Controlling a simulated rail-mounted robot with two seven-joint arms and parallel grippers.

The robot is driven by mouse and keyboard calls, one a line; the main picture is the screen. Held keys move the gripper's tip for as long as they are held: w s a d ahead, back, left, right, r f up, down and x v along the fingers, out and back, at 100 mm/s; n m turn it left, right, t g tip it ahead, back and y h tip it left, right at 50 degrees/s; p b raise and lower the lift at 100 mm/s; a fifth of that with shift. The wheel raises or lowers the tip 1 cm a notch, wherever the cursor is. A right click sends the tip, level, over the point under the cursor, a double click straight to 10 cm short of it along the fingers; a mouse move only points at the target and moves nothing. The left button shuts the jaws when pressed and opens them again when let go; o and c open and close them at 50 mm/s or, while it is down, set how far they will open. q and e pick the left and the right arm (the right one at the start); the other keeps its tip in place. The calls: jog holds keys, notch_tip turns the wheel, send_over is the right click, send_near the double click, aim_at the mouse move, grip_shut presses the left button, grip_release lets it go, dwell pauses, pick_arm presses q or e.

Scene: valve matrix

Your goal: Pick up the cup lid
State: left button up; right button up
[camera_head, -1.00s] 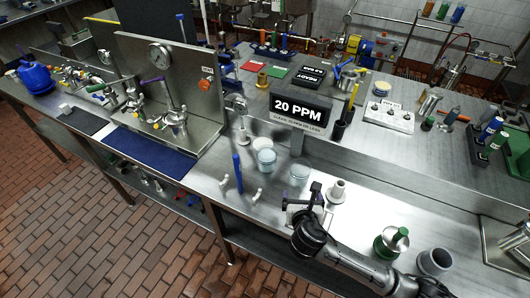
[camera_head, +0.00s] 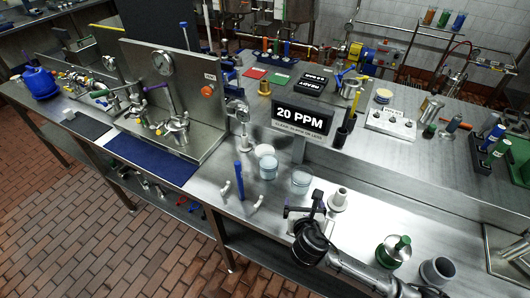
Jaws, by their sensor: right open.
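Two pale blue-white cups stand on the steel bench below the 20 PPM sign. The left cup (camera_head: 268,168) has a white round piece (camera_head: 264,151) at its back edge, which may be the cup lid. The right cup (camera_head: 301,182) has a pale top; I cannot tell whether it is a lid. My right gripper (camera_head: 304,207) is open and empty, just in front of the right cup and apart from it. The gripper's dark body hides some bench. My left gripper is not in view.
A pale stepped fitting (camera_head: 338,199) stands close right of my right gripper. The 20 PPM sign (camera_head: 302,118) rises behind the cups. A blue upright handle (camera_head: 239,178) stands to their left. A green-and-steel piece (camera_head: 393,251) and a grey cup (camera_head: 437,270) stand at front right.

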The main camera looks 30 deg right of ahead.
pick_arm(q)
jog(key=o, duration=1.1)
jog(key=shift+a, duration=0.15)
